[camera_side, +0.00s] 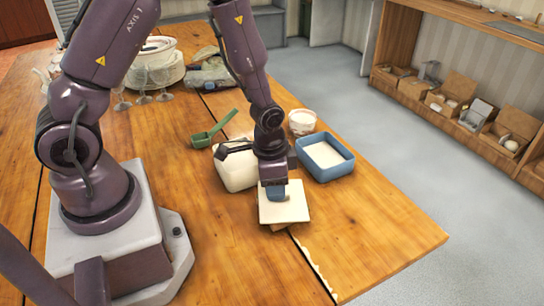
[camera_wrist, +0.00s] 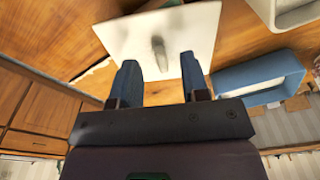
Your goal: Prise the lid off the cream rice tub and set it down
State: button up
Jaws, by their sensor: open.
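A flat, square cream lid (camera_side: 295,212) is apart from the cream tub (camera_side: 232,176), to its lower right in the side view. It looks level and at or close to the table top; I cannot tell if it touches. In the wrist view the lid (camera_wrist: 120,38) has a small grey knob (camera_wrist: 158,52) at its middle. My gripper (camera_side: 277,194) is right over the lid. In the wrist view the fingers of my gripper (camera_wrist: 159,62) are open, one on each side of the knob. Part of the cream tub is hidden behind my arm.
A blue tub (camera_side: 340,171) with white contents stands right of my gripper. A small white pot (camera_side: 302,122) and a green scoop (camera_side: 203,140) are behind. Glasses (camera_side: 143,98) and a large white pot (camera_side: 160,72) stand farther back. The table front is clear.

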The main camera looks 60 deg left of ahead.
notch_tip(320, 180, up, 11)
jog(key=shift+s+a, duration=0.15)
jog(key=shift+s, duration=0.3)
jog(key=s+r+n+t, duration=0.2)
jog(key=s+r, duration=0.3)
jog(key=r, duration=0.3)
jog(key=s+r+n+t, duration=0.2)
jog(key=s+r, duration=0.4)
jog(key=r, duration=0.3)
jog(key=shift+r+t, duration=0.25)
jog(key=shift+t, duration=0.05)
